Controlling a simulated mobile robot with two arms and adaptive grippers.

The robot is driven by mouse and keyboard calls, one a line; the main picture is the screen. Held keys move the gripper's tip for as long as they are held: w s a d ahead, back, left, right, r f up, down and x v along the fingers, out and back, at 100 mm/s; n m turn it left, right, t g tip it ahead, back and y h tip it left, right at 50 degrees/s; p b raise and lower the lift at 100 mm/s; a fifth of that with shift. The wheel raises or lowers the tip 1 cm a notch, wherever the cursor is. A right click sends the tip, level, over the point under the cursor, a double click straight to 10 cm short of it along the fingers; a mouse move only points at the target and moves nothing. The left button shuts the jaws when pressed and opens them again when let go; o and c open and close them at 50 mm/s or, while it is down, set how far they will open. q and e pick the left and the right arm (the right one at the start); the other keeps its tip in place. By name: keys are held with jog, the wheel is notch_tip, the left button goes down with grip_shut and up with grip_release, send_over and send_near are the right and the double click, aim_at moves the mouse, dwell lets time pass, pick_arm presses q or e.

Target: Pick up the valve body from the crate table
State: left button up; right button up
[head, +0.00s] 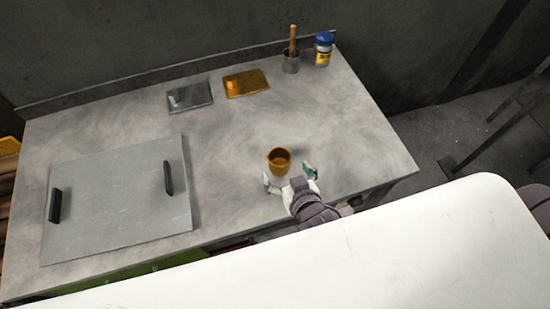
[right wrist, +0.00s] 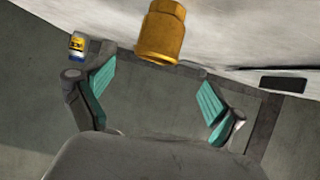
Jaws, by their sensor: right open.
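The valve body is most likely the small hollow brass-coloured piece (head: 279,160) standing on the grey table (head: 330,130) near its front edge. In the right wrist view the brass piece (right wrist: 160,35) shows at the top centre, beyond the fingertips. My right gripper (head: 290,176) is open at the near side of the piece, its fingers spread to either side. In the right wrist view the gripper (right wrist: 155,88) has nothing between its teal finger pads. Whether a finger touches the piece cannot be told. My left gripper is not in view.
A flat metal plate with two black handles (head: 120,205) covers the table's left part. A grey plate (head: 190,96), a brass plate (head: 246,83), a cup with a wooden-handled tool (head: 291,62) and a blue-lidded jar (head: 323,50) stand along the back. The table around the brass piece is clear.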

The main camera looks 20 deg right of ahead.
aim_at(275, 151)
jog(key=x, duration=0.4)
jog(key=shift+w, duration=0.25)
jog(key=shift+w+a+f+p, duration=0.1)
jog(key=shift+w+f+p, duration=0.15)
jog(key=shift+w, duration=0.2)
jog(key=p+x, duration=0.1)
jog(key=x, duration=0.3)
jog(key=shift+w, duration=0.35)
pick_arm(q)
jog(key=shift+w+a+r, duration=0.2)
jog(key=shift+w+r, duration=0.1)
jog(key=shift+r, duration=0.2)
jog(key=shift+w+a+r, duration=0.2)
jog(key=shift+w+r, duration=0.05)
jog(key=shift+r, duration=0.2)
pick_arm(e)
jog(key=shift+s, duration=0.1)
jog(key=c, duration=1.5)
grip_shut()
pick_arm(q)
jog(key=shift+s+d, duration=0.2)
pick_arm(e)
jog(key=shift+r, duration=0.2)
